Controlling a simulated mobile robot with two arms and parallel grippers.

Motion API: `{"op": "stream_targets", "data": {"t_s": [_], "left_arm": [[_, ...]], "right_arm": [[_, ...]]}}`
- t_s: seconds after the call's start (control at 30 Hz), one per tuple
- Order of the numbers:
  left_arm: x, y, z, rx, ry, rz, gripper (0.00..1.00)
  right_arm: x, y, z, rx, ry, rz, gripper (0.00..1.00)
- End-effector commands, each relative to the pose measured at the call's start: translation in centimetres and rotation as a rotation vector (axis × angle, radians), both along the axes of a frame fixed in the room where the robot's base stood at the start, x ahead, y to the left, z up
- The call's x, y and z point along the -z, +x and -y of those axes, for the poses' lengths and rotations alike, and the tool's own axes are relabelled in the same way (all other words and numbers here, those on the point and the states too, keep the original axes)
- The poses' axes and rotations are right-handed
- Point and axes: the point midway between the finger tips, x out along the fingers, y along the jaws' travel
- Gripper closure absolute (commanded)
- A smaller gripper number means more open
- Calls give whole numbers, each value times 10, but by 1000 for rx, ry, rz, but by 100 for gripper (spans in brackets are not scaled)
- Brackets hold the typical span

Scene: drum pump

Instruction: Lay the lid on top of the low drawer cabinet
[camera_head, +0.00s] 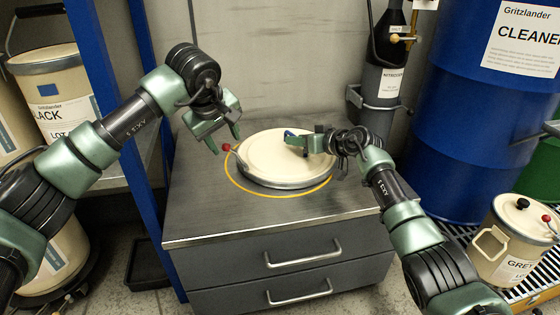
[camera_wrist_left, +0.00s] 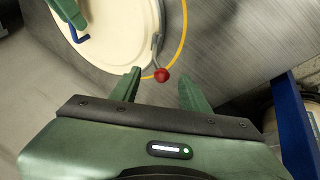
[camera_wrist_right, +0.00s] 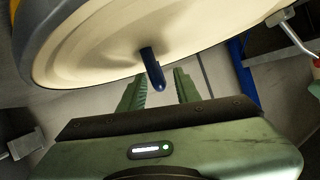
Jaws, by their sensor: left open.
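The round cream lid (camera_head: 282,157), with a metal rim band, lies on top of the low drawer cabinet (camera_head: 200,220), over a yellow ring marked there. A lever with a red ball (camera_head: 226,147) sticks out at its left edge; the ball also shows in the left wrist view (camera_wrist_left: 161,75). My left gripper (camera_head: 222,132) is open and empty, above and close to the red ball. My right gripper (camera_head: 296,144) is over the lid at its blue handle (camera_wrist_right: 152,68). In the right wrist view its fingers stand apart, with the handle's end near the gap between them.
A blue post (camera_head: 110,110) stands left of the cabinet, with cream drums (camera_head: 55,85) beyond it. A large blue drum (camera_head: 480,110) and a small cream can (camera_head: 505,240) stand at the right. The front of the cabinet top is clear.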

Motion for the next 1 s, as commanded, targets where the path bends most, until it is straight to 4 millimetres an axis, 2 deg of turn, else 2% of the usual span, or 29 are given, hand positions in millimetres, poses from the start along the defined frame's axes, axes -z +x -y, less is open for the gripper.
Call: {"op": "stream_targets", "data": {"t_s": [0.03,0.2,0.4,0.67,1.0], "left_arm": [[-13,-5,-1,0,2,5,54],[-42,-23,-3,-1,2,3,54],[-63,-36,-4,-3,3,0,54],[-67,-39,-4,-3,3,-3,54],[-67,-39,-4,-3,3,-2,54]], "right_arm": [[0,0,0,-1,0,0,67],[0,0,-1,-1,0,-1,67],[0,0,-1,-1,0,-1,67],[-3,-7,7,-1,1,1,67],[-22,-43,37,-1,-2,2,67]]}}
